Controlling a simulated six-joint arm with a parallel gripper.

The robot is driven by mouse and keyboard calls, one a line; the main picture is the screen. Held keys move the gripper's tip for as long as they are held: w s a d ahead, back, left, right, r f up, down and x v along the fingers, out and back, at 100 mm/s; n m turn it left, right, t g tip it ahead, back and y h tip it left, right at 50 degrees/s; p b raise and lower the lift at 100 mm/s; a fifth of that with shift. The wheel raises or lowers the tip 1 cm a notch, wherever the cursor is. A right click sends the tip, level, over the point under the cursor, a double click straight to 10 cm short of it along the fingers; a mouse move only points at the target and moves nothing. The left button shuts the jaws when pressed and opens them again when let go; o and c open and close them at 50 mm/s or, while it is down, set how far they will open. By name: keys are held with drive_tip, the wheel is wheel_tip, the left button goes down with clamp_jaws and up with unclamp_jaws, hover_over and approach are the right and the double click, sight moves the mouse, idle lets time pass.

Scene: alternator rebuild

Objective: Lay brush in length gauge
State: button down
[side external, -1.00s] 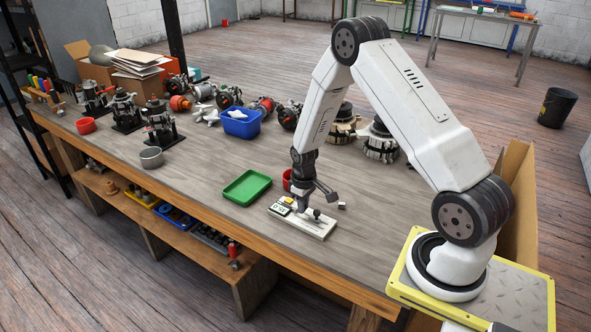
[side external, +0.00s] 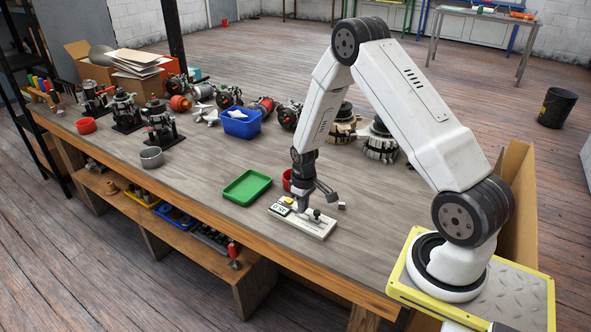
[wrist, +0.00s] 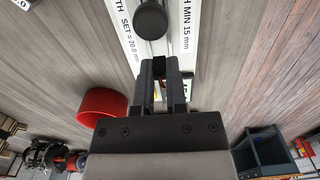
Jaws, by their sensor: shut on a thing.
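The length gauge (side external: 316,228) is a pale flat plate near the front of the bench, with a small green display at its left end. In the wrist view its white surface (wrist: 192,40) carries printing and a dark round knob (wrist: 150,20). My gripper (side external: 301,209) points down, low over the gauge. In the wrist view its fingers (wrist: 159,64) are close together over the gauge's middle channel, below the knob. They are shut on a small dark piece, the brush, mostly hidden between them. I cannot tell whether the brush touches the gauge.
A green tray (side external: 247,188) lies left of the gauge. A red cup (wrist: 103,106) stands close behind my gripper. A blue bin (side external: 241,124) and several alternator parts stand farther back. The bench's front edge runs close to the gauge. Bare bench lies left of the green tray.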

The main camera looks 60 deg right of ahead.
drive_tip(key=shift+f, duration=0.95)
idle(1.3)
drive_tip(key=c, duration=0.6)
unclamp_jaws()
drive_tip(key=shift+r, duration=0.15)
drive_tip(key=shift+r, duration=3.8)
drive_tip(key=shift+a+r, duration=0.15)
drive_tip(key=shift+r, duration=0.05)
drive_tip(key=s+a+r+t, duration=0.1)
drive_tip(key=s+a+r, duration=0.2)
drive_tip(key=a+r, duration=0.1)
drive_tip(key=s+a+r, duration=0.3)
drive_tip(key=s+a, duration=0.1)
drive_tip(key=a, duration=0.3)
drive_tip(key=s+a+r+t, duration=0.1)
drive_tip(key=s+a+r, duration=0.2)
drive_tip(key=a+r, duration=0.1)
drive_tip(key=shift+s+a+r+n+t, duration=0.1)
drive_tip(key=shift+a+r+n+t, duration=0.1)
drive_tip(key=shift+a, duration=0.25)
drive_tip(key=shift+s+a+r+n+t, duration=0.1)
drive_tip(key=shift+a+r, duration=0.05)
drive_tip(key=shift+a, duration=0.25)
